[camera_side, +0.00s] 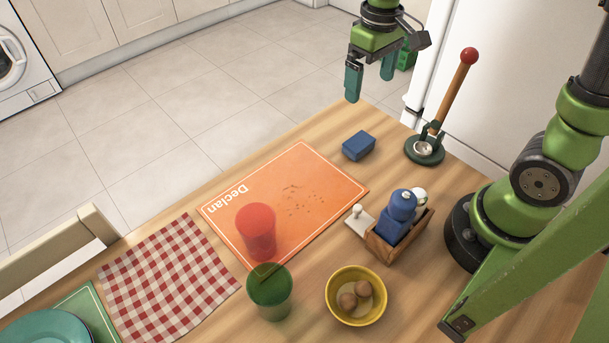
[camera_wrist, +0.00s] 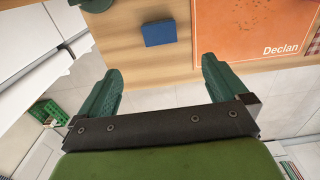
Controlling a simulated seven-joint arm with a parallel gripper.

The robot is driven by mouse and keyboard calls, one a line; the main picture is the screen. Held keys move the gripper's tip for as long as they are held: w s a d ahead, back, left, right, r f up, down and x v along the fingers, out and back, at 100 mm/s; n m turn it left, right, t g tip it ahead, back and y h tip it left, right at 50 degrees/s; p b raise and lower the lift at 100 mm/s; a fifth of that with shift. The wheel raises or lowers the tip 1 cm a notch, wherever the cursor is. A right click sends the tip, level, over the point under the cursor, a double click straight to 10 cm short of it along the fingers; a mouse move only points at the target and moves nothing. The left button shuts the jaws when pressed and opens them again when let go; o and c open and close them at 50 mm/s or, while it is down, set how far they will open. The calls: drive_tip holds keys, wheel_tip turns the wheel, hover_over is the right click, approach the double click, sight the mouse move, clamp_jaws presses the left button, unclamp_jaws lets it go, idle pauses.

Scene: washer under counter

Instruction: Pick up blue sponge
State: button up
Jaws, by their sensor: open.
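The blue sponge (camera_side: 359,145) is a small rectangular block lying flat on the wooden table near its far edge, just beyond the corner of the orange placemat. It also shows in the wrist view (camera_wrist: 159,33), at the top middle. My gripper (camera_side: 369,88) is open and empty, with its green fingers pointing down, above the sponge and apart from it. In the wrist view the two fingers (camera_wrist: 162,72) are spread wide, with the sponge ahead of them and between their lines. Nothing hides the sponge.
The orange placemat (camera_side: 329,184) bears a red cup (camera_side: 257,232). A green press with an upright wooden handle (camera_side: 449,95) stands right of the sponge. A wooden caddy (camera_side: 398,246) with blue items and a yellow bowl (camera_side: 356,296) stand nearer the camera. The table around the sponge is bare.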

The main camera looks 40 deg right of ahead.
hover_over(359, 141)
drive_tip(key=f, duration=1.1)
drive_tip(key=shift+s, duration=0.2)
wheel_tip(359, 141, down, 5)
drive_tip(key=shift+w+r, duration=0.1)
drive_tip(key=shift+w, duration=0.05)
drive_tip(key=shift+c, duration=0.5)
drive_tip(key=c, duration=1)
drive_tip(key=shift+r, duration=0.1)
wheel_tip(359, 141, up, 10)
drive_tip(key=shift+f, duration=0.1)
